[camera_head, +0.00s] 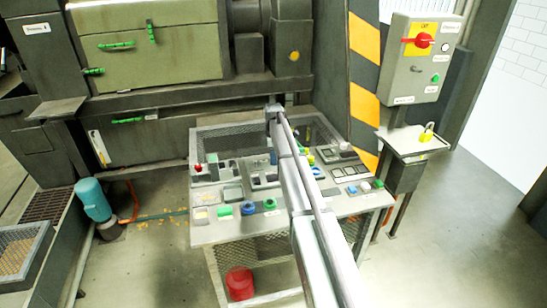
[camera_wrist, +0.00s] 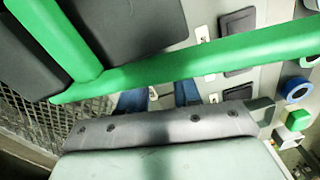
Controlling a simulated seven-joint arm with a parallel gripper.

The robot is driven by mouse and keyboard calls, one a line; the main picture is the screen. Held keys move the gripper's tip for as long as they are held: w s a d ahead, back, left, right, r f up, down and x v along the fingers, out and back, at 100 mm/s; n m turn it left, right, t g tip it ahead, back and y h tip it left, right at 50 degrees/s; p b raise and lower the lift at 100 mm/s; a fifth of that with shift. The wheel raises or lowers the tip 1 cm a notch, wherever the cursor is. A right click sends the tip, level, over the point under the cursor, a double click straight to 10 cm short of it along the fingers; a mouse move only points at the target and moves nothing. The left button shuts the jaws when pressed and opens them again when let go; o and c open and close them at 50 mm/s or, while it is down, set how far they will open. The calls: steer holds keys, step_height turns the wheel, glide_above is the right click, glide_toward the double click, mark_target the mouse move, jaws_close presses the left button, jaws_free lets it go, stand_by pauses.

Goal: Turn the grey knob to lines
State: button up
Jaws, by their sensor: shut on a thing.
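My gripper (camera_head: 273,158) reaches down onto the left-middle part of the control desk (camera_head: 205,238). In the wrist view its two blue fingertips (camera_wrist: 158,97) stand close together over the panel. They are shut on what looks like the grey knob, which is mostly hidden between and under them. Which way the knob points cannot be told, and its lines marking is not readable. Green bars and dark parts cover much of the upper left of the wrist view.
A blue ring button (camera_wrist: 296,89) and a green button (camera_wrist: 297,120) stand to the right of the fingers. A red button (camera_head: 198,168) is at the desk's left. A switch box (camera_head: 415,75) with a red rotary handle stands at the right.

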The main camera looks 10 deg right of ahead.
steer(key=shift+m, duration=0.8)
steer(key=o, duration=1.1)
steer(key=shift+c, duration=0.2)
step_height(320, 180, up, 14)
steer(key=shift+w, duration=0.3)
steer(key=shift+d, duration=0.1)
